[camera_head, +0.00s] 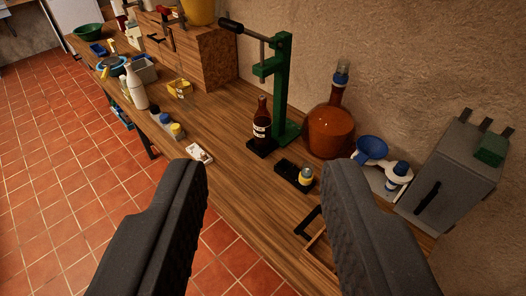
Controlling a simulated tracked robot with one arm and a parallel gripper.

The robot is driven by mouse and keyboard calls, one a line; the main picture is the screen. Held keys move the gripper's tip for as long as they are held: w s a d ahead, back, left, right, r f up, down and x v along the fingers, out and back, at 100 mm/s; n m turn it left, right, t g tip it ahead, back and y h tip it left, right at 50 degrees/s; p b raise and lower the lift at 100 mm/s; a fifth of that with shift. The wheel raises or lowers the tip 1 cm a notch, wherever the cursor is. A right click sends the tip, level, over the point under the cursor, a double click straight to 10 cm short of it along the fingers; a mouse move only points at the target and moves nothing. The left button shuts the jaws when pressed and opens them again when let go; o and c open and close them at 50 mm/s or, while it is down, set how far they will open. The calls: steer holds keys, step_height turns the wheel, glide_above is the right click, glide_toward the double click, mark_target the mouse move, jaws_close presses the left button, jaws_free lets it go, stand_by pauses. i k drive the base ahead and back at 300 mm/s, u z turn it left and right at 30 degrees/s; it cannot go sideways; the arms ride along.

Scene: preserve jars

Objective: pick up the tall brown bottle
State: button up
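The tall brown bottle (262,122) stands upright on a small dark base on the wooden workbench, just in front of a green press stand. It is dark brown with a pale label low on its body. My gripper (268,180) is in the foreground with its two dark fingers wide apart and nothing between them. The bottle appears beyond the fingertips, in the gap between them and clear of both.
The green press (280,85) with its lever stands right behind the bottle. A large round amber flask (329,130), a blue funnel (370,147) and a grey metal box (452,175) stand to the right. A small yellow-labelled jar (306,176) sits nearer. White bottle (135,88) stands left.

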mark_target(262, 122)
steer(key=u, duration=0.45)
steer(key=i, duration=1.55)
steer(key=u, duration=0.3)
